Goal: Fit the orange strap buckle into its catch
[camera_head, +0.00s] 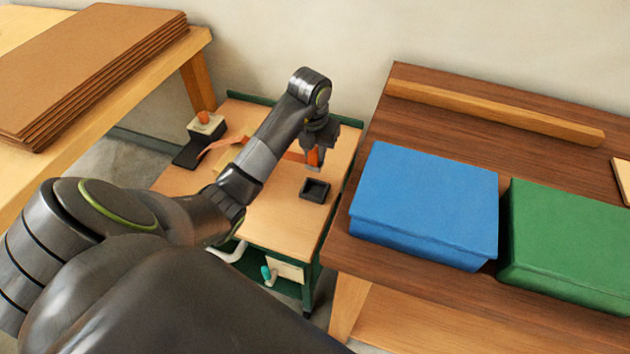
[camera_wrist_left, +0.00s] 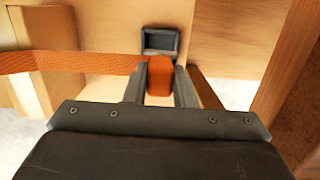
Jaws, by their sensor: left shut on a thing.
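The orange buckle (camera_head: 313,157) is held by my left gripper (camera_head: 316,150), which is shut on it above the bench cart. In the left wrist view the buckle (camera_wrist_left: 160,75) sits between the two fingers of the gripper (camera_wrist_left: 160,80). The orange strap (camera_wrist_left: 70,61) runs off to the left there; in the head view it is partly hidden by my arm. The catch (camera_head: 315,190), a small dark open box, stands on the cart top just in front of the buckle. In the left wrist view the catch (camera_wrist_left: 160,41) lies just beyond the fingertips, and the buckle appears outside it. My right gripper is not in view.
A dark block with a pale top and orange knob (camera_head: 206,125) stands at the back left of the cart (camera_head: 277,217). A blue box (camera_head: 425,200) and green box (camera_head: 570,240) sit on the right table. Stacked brown sheets (camera_head: 85,65) lie on the left table.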

